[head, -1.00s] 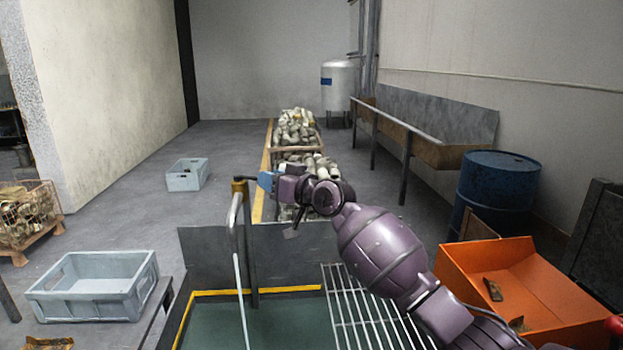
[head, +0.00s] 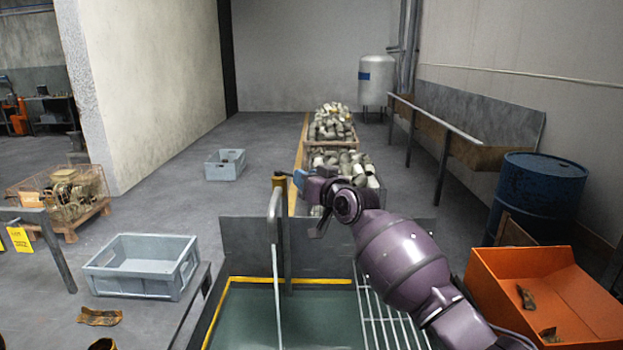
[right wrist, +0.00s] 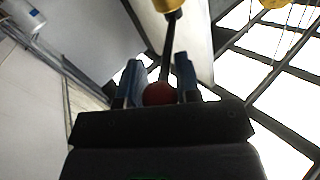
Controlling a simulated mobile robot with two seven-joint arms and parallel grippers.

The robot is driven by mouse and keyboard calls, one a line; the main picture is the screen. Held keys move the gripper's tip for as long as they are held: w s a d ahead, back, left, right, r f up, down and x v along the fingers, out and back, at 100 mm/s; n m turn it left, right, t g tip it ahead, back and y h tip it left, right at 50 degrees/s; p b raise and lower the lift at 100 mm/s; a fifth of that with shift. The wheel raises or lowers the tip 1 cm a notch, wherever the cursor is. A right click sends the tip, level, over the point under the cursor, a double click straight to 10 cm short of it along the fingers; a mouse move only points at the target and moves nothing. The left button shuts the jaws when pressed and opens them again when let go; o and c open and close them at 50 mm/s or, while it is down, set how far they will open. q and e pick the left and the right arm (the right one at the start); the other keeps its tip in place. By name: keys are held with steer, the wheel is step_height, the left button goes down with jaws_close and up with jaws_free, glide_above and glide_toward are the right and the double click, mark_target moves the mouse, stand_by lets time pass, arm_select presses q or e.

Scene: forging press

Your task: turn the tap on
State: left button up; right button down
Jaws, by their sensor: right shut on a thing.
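The tap is a grey curved pipe (head: 273,215) with a brass valve body (head: 280,181) at its top, above the tank. In the right wrist view the brass body (right wrist: 168,5) carries a dark lever (right wrist: 167,45) ending in a red knob (right wrist: 158,94). My right gripper (head: 298,178) is at the valve's right side. In the right wrist view its blue fingers (right wrist: 160,78) are shut on the lever at its red knob. A thin pale line like a water stream (head: 278,300) runs down from the spout into the tank. My left gripper is not in view.
The green tank (head: 320,318) has a yellow edge and a wire rack (head: 385,325) at right. An orange bin (head: 500,290) and a blue drum (head: 545,195) stand right. A grey crate (head: 140,285) stands left. Crates of metal parts (head: 345,165) stand behind the tap.

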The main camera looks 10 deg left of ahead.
steer(key=c, duration=0.8)
jaws_free()
steer(key=shift+v, duration=5.4)
